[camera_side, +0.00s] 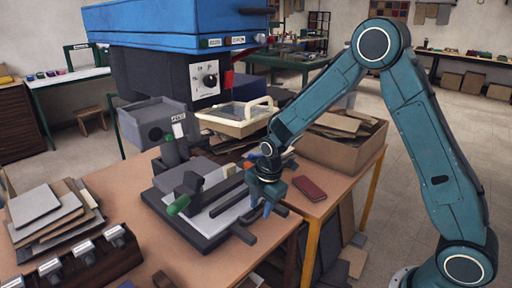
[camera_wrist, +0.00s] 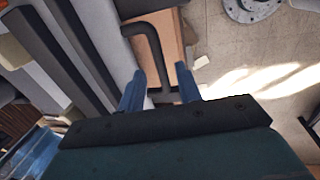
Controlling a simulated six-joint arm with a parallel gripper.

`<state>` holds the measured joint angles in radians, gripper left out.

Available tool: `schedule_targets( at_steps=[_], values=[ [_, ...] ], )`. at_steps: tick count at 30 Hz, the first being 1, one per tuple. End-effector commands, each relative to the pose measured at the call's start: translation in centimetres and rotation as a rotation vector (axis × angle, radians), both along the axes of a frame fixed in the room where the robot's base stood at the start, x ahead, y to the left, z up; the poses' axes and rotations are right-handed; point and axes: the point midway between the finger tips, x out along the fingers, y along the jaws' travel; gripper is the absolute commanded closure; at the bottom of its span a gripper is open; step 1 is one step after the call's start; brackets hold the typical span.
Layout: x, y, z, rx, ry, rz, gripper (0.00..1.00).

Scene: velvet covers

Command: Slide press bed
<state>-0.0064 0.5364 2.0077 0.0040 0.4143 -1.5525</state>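The press bed (camera_side: 222,217) is a flat grey plate on a dark base with dark rails, on the wooden table below the press head. In the wrist view its pale edge and dark rails (camera_wrist: 78,48) show at the left. A dark bent bar (camera_wrist: 158,50), like a handle, juts from the bed side. My gripper (camera_side: 262,210) is low at the bed's right side, pointing down. In the wrist view its two blue fingers (camera_wrist: 158,82) are apart, with the bar between them and gaps visible. Whether either finger touches the bar is unclear.
A green-knobbed lever (camera_side: 178,205) stands at the bed's left front. A dark red booklet (camera_side: 309,188) and a cardboard box (camera_side: 345,150) lie to the right. Stacked boards (camera_side: 45,215) and a rack of metal pieces (camera_side: 85,262) are at left. The table's front middle is fairly clear.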

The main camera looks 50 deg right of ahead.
Motion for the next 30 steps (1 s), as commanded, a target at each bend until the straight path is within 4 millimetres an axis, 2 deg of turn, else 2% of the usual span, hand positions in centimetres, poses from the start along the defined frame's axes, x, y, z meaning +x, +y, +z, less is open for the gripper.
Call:
schedule_targets(
  at_steps=[21, 30],
  values=[
    [-1.8, 0.0, 9.9, 0.000, -0.004, 0.000, 0.66],
    [-2.2, 0.0, 12.0, 0.000, -0.001, 0.000, 0.66]
  ],
)
